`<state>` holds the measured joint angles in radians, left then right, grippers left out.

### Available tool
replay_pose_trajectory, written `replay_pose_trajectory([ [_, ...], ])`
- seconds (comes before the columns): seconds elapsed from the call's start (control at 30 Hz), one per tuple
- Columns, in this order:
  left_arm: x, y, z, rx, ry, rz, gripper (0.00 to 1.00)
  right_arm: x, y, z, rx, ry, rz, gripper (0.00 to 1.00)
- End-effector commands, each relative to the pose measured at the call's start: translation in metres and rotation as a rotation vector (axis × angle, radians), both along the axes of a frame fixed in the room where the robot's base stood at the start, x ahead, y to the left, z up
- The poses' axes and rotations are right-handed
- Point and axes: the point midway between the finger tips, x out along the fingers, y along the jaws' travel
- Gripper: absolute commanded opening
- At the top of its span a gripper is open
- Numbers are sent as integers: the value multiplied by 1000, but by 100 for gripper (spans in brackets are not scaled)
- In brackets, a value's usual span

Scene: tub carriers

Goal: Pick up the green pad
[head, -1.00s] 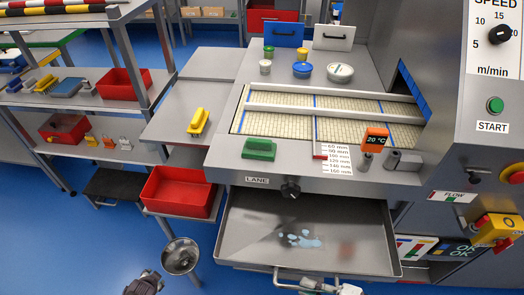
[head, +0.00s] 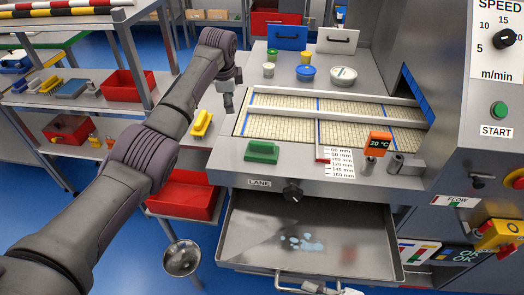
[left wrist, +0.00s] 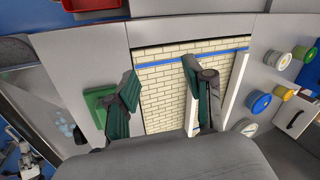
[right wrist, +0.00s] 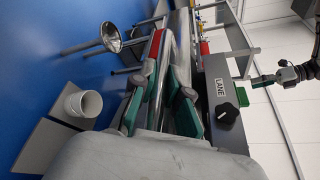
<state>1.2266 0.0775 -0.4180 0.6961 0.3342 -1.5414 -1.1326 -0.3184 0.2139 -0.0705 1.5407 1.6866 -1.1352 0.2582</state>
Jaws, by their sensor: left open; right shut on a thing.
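The green pad (head: 262,151) has a raised grip and lies on the front ledge of the steel machine, left of the scale strip. My left gripper (head: 228,104) hangs above the machine's left edge, behind the pad and apart from it. In the left wrist view it is open and empty (left wrist: 163,98), with the green pad (left wrist: 97,103) partly hidden behind one finger. In the right wrist view, my right gripper (right wrist: 156,85) is shut on the bar handle of the pulled-out tray. In the head view this handle (head: 290,276) shows at the bottom.
The metal tray (head: 345,215) with light blue spots is pulled out below the ledge. A yellow-handled brush (head: 202,122) lies on the left side shelf. Lidded tubs (head: 305,72) stand behind the tiled belt (head: 390,135).

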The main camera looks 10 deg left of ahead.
Motion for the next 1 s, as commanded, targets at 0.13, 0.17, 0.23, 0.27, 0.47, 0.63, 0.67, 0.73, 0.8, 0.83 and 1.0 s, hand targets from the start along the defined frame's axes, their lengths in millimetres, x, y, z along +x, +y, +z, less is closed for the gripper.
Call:
replay_pose_trajectory([
  [0.13,-40,-74,34,12,175,-183,52,-2,0,-2,-3,4,3,0],
  [0.17,-48,-84,32,12,209,-205,52,-2,0,-2,-3,4,3,0],
  [0.23,-64,-102,32,11,271,-242,52,-2,0,-2,-3,4,3,0],
  [0.27,-69,-107,32,11,289,-254,52,-2,0,-2,-3,4,3,0],
  [0.47,-83,-119,10,11,344,-281,52,-2,-1,-2,-3,4,2,0],
  [0.63,-83,-118,-20,11,342,-279,52,-1,-1,-2,-2,3,2,0],
  [0.67,-82,-118,-24,11,341,-279,52,-1,-1,-2,-2,3,2,0],
  [0.73,-82,-118,-32,11,340,-278,52,-1,-1,-2,-2,3,2,0],
  [0.8,-82,-118,-36,11,338,-278,52,-1,-1,-2,-2,3,2,0],
  [0.83,-82,-118,-37,11,338,-278,52,-1,-1,-2,-3,3,1,0],
  [1.0,-82,-112,-56,10,341,-276,52,-1,-1,-2,-3,3,1,0],
])
